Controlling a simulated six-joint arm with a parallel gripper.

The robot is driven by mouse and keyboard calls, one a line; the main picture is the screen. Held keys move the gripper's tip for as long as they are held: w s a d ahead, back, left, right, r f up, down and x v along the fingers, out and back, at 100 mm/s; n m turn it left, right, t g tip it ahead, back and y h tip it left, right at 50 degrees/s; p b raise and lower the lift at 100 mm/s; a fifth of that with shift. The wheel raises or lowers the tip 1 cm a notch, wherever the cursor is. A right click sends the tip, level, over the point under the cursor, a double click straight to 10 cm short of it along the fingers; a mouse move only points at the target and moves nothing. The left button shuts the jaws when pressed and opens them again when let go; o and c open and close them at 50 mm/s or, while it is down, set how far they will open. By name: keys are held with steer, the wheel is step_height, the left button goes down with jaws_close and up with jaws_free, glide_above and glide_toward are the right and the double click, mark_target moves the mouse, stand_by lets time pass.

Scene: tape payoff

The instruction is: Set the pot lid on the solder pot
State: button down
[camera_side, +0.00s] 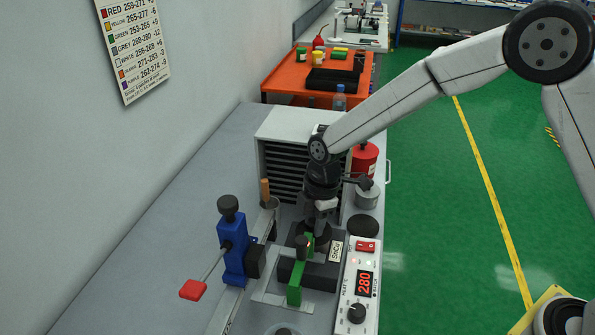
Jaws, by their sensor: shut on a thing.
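My gripper (317,242) points down over the solder pot, near the far end of a green bracket. It is shut on what looks like the pot lid; the lid is dark and mostly hidden by the jaws, so I cannot tell whether it touches the pot. The solder pot has a dark body (322,277) with a white "SnCu" label (336,251). Its white control panel (361,290) on the right reads 280 in red.
A green bracket (296,284) with a dark knob stands close to the gripper. A blue clamp stand (233,254) with a red-tipped lever is at left. A black disc (363,226), metal can (367,198) and red container (364,160) are at right. A slatted cabinet (283,126) stands behind.

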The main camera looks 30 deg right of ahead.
steer(key=shift+f, duration=0.3)
stand_by(0.5)
jaws_free()
stand_by(0.3)
steer(key=shift+r, duration=0.1)
steer(key=shift+r, duration=3.45)
steer(key=s+d+f+m+t+h, duration=0.1)
steer(key=s+d+f+m+t, duration=0.1)
steer(key=s+d+m, duration=1.4)
steer(key=shift+d+m, duration=0.45)
steer(key=shift+m, duration=0.15)
